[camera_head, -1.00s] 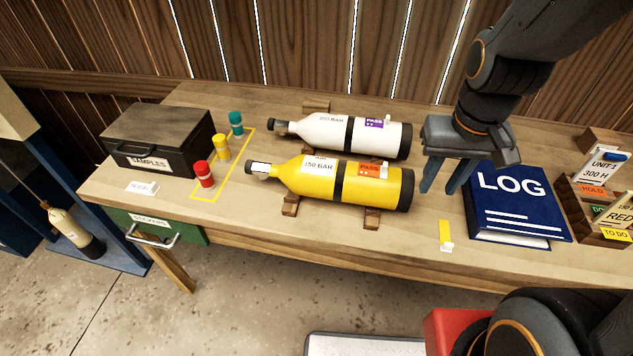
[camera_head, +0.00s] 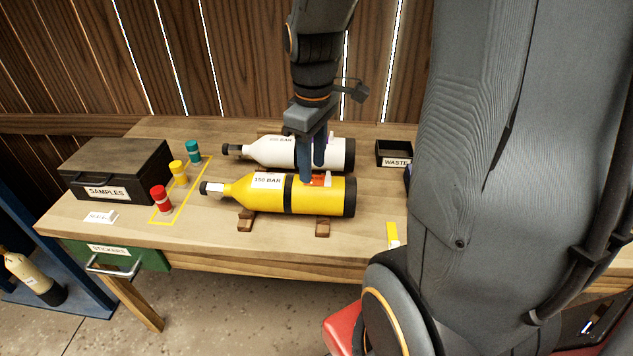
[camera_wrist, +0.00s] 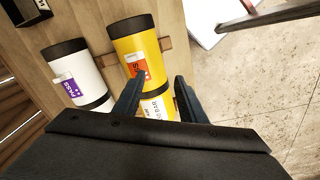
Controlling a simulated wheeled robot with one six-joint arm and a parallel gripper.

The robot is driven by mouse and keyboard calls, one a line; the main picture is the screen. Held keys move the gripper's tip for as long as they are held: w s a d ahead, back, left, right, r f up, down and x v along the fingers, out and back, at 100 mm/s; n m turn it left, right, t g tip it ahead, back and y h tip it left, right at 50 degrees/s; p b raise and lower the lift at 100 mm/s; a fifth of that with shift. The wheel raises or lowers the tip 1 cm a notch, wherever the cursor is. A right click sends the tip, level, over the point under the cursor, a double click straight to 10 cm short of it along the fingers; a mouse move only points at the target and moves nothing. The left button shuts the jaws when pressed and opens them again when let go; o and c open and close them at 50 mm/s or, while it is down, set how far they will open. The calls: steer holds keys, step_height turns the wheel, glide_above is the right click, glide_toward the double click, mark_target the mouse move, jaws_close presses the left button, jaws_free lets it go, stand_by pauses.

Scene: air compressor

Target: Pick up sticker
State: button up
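An orange sticker (camera_head: 321,180) is on the yellow cylinder (camera_head: 265,193), partly hidden by my gripper in the head view. It also shows in the wrist view (camera_wrist: 138,68). A purple PASS sticker (camera_wrist: 70,87) is on the white cylinder (camera_wrist: 80,72) beside it. A yellow sticker-like tag (camera_head: 392,234) with a white end lies on the table near its front edge, partly behind my arm. My gripper (camera_head: 313,174) points down over the yellow cylinder, close to the orange sticker. Its fingers (camera_wrist: 160,78) are apart with nothing visibly held; I cannot tell whether they touch the cylinder.
The cylinders rest on wooden supports on the bench. A black SAMPLES box (camera_head: 115,170) and red (camera_head: 161,198), yellow (camera_head: 179,171) and teal (camera_head: 193,151) small containers are at left. A WASTE tray (camera_head: 394,153) stands at right. My arm hides the right side.

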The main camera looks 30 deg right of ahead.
mark_target(327, 173)
steer(key=d+n, duration=0.1)
steer(key=w+d+r+n, duration=0.1)
steer(key=d, duration=0.1)
steer(key=w+d+n, duration=0.1)
steer(key=d+n, duration=0.1)
steer(key=shift+w+d+r+g+b, duration=0.2)
steer(key=shift+r+g+b, duration=0.1)
steer(key=shift+r+b, duration=0.05)
steer(key=shift+d+f+n, duration=0.15)
steer(key=shift+n, duration=0.15)
steer(key=shift+a+f+p, duration=0.15)
steer(key=shift+f+p, duration=0.35)
steer(key=shift+f, duration=1.35)
steer(key=shift+a+f+p, duration=0.1)
steer(key=shift+f+p, duration=0.4)
steer(key=shift+f, duration=1.35)
steer(key=shift+w, duration=0.1)
steer(key=shift+c, duration=0.5)
jaws_close()
